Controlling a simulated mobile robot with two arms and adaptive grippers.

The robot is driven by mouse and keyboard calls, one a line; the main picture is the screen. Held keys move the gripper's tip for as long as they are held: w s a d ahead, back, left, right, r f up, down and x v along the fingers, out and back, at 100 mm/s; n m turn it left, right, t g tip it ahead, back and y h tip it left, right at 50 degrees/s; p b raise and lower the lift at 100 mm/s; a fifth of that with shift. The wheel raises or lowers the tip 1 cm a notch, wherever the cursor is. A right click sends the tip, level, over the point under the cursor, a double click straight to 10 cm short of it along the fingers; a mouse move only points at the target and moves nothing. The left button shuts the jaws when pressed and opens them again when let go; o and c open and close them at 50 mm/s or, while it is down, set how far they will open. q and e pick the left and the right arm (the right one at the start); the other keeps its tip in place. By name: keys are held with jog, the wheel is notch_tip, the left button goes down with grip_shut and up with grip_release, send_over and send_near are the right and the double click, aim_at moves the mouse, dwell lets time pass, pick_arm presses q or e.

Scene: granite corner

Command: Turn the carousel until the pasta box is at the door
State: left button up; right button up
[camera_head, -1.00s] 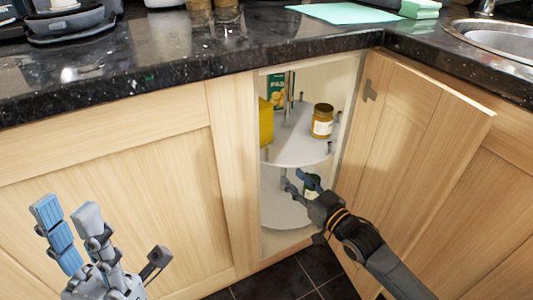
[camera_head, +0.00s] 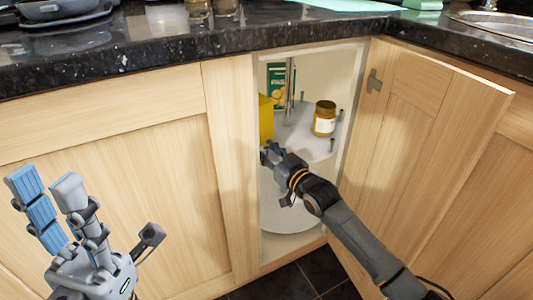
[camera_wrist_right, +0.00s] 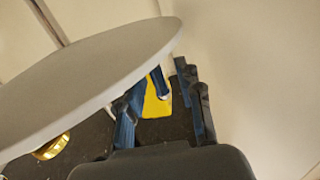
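The carousel's upper shelf (camera_head: 293,128) is a pale round tray on a metal post inside the open corner cupboard. A green box (camera_head: 281,90) with yellow print stands at its back; it looks like the pasta box, but the print is too small to read. A yellow box (camera_head: 265,118) stands at the left, partly behind the frame. A brown jar (camera_head: 324,118) stands at the right. My right gripper (camera_head: 271,152) is at the shelf's front left edge. In the right wrist view its fingers (camera_wrist_right: 160,112) are apart beside the tray rim (camera_wrist_right: 95,90). My left gripper (camera_head: 98,212) is open and empty outside.
The lower shelf (camera_head: 287,212) shows below my right arm. The cupboard door (camera_head: 425,130) stands open at the right. The opening's left frame (camera_head: 232,165) is close to my right gripper. The dark granite worktop (camera_head: 190,45) overhangs above.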

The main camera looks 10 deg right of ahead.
grip_shut()
jog(key=w+a, duration=0.1)
jog(key=a, duration=0.1)
jog(key=w+a+p, duration=0.1)
jog(key=w+a, duration=0.1)
dwell(0.5)
grip_release()
jog(key=shift+a, duration=0.1)
